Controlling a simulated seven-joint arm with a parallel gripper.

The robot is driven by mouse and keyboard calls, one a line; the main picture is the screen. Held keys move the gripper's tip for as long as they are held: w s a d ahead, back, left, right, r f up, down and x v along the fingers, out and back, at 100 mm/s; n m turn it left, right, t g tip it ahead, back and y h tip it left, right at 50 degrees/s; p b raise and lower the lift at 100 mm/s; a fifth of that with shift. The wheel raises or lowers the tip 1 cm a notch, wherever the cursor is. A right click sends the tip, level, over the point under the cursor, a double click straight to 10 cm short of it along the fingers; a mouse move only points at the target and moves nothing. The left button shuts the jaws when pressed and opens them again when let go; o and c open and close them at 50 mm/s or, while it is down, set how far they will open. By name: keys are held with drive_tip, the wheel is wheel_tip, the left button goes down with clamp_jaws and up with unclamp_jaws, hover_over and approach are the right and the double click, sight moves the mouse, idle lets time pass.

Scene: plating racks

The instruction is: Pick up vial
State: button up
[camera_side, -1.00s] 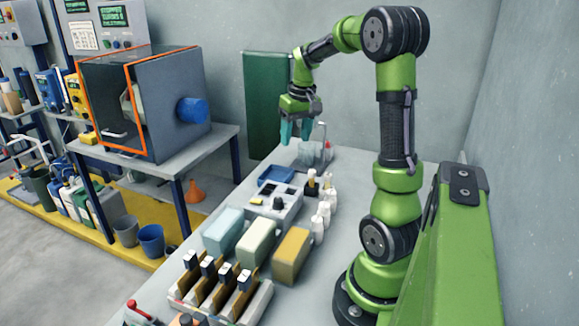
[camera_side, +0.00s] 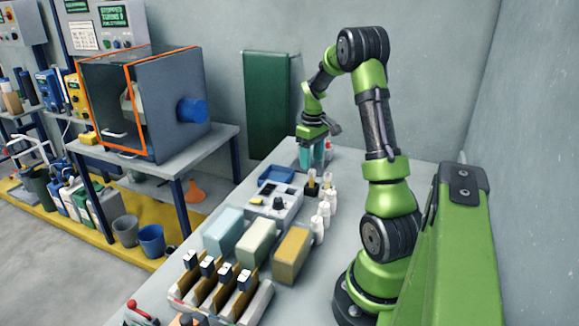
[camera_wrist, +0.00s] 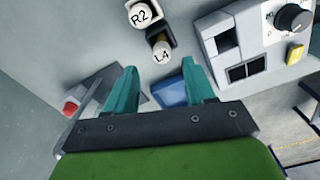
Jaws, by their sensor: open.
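Two vials stand upright in dark holders on the bench. In the wrist view one has a round top marked L4 (camera_wrist: 162,56), and the other has a white top marked R2 (camera_wrist: 141,15). They show in the side view as small light-topped vials (camera_side: 311,181), (camera_side: 327,179). My gripper (camera_side: 312,157) is open with teal fingers pointing down, at the far end of the bench beyond the vials. In the wrist view the fingertips (camera_wrist: 159,70) are apart and empty, with the L4 top just ahead between them. I cannot tell the height gap.
Several white bottles (camera_side: 324,210) stand nearer the camera. A grey control box (camera_side: 280,203) with a knob and a blue tray (camera_side: 277,175) lie left of the vials. A red-tipped device (camera_wrist: 72,106) is left of the fingers in the wrist view.

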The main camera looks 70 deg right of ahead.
sight(312, 170)
drive_tip(key=f, duration=0.6)
drive_tip(key=shift+s+a+f, duration=0.2)
drive_tip(key=shift+a+f, duration=0.05)
drive_tip(key=shift+a, duration=0.05)
clamp_jaws()
wheel_tip(312, 170, up, 10)
drive_tip(key=shift+r, duration=0.1)
idle(0.5)
